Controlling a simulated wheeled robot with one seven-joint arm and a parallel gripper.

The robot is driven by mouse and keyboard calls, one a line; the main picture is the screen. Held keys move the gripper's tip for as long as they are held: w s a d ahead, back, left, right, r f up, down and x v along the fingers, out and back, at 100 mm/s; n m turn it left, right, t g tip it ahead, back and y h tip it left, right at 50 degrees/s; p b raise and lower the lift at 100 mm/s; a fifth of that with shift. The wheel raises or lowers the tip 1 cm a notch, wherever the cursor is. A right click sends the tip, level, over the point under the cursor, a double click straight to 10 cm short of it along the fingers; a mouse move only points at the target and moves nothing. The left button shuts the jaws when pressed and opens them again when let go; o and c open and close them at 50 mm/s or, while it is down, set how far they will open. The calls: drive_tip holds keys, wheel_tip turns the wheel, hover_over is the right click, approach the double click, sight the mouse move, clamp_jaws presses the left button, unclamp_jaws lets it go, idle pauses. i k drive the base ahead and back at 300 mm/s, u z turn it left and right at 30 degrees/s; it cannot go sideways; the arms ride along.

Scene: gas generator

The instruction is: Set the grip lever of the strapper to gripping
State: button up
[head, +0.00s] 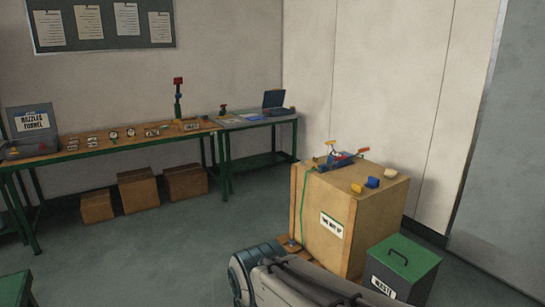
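The strapper (338,160) sits on top of a wooden crate (322,205) at the right of the middle. It looks like a small blue tool with a red part (362,151) at its right end and a small yellow part (331,143) standing up at its back. It is too small to tell which part is the grip lever or how it is set. A green strap (302,212) runs from the strapper down the crate's left side. My arm shows at the bottom, but my gripper is out of view.
Yellow, blue and pale small items lie on the crate top, right of the strapper. A grey waste bin with a green lid (403,256) stands at the crate's right front. Green-legged workbenches (110,150) line the back wall, with cardboard boxes (138,190) below. Open floor (150,255) lies left.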

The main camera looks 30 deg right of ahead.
sight(326, 143)
drive_tip(key=i, duration=1.1)
drive_tip(key=z, duration=1.3)
drive_tip(key=i, duration=0.5)
drive_tip(key=z, duration=0.05)
